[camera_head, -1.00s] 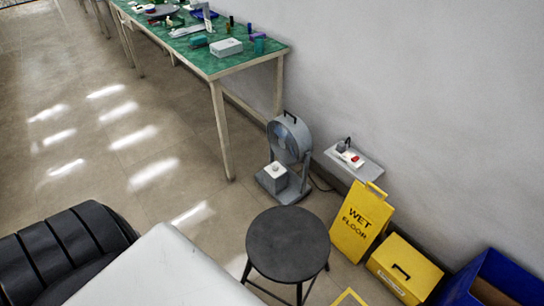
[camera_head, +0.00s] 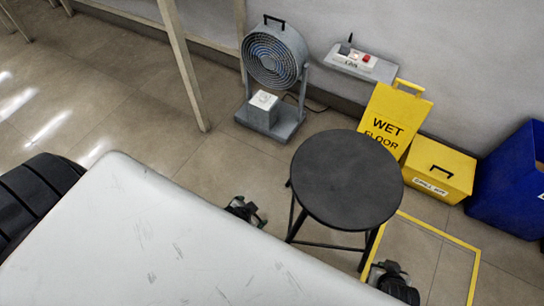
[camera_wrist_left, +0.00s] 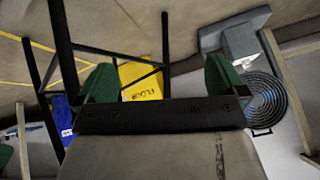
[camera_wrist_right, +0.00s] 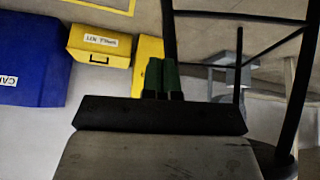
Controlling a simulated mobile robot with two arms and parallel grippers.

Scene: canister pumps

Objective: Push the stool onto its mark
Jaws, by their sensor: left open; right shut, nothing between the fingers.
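The black round stool (camera_head: 347,180) stands upright beside a yellow square outline, the mark (camera_head: 450,238), on the floor. Its seat is left of most of the mark, with one leg close to the mark's left line. My left gripper (camera_head: 245,211) is low, left of the stool's legs, and its fingers are apart in the left wrist view (camera_wrist_left: 160,80). My right gripper (camera_head: 395,282) is low at the front right of the stool, and its fingers are together with nothing between them in the right wrist view (camera_wrist_right: 161,79). Stool legs show in both wrist views. The mark's front part is hidden.
A grey fan (camera_head: 275,60) stands behind left. A yellow wet-floor sign (camera_head: 395,120), a yellow box (camera_head: 440,172) and a blue bin (camera_head: 510,185) line the wall. A wall shelf (camera_head: 360,65) is above. Floor at left is open.

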